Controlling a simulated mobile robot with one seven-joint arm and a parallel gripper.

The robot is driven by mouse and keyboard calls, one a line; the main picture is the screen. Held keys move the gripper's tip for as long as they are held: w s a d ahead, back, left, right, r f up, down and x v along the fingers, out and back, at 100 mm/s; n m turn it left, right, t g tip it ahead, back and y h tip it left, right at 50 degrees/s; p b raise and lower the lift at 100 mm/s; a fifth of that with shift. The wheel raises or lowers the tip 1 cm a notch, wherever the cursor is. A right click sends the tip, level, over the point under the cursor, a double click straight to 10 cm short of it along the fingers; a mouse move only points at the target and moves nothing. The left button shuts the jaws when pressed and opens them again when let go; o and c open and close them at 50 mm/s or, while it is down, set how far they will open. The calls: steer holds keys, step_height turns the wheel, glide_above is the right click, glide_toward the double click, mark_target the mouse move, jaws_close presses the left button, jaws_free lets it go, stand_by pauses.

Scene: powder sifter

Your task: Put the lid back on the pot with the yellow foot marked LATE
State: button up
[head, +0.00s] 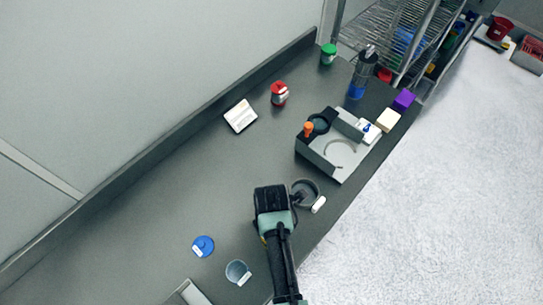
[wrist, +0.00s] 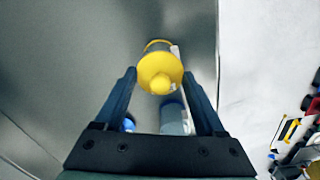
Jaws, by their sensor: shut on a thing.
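My gripper (wrist: 159,77) is shut on a yellow lid (wrist: 160,74) with a round knob, seen between its fingers in the wrist view. Just beyond the lid is a grey pot (head: 309,183) with a white tag (head: 318,204) on its right side. In the wrist view a yellow edge (wrist: 157,43) shows on the pot's far side, and the lid covers most of the rest. In the head view my gripper is beside the pot and hides the lid. I cannot tell whether lid and pot touch, and the tag is unreadable.
A blue lid (head: 203,246) and an open blue-grey pot (head: 237,272) lie nearer on the counter. A red-topped jar (head: 279,94) and a white card (head: 240,116) are further back. The counter edge runs close on the right.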

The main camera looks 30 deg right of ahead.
steer(key=o, duration=1.3)
steer(key=shift+c, duration=0.2)
steer(key=shift+r, duration=0.15)
steer(key=shift+r+p, duration=3.3)
steer(key=shift+r, duration=0.1)
jaws_close()
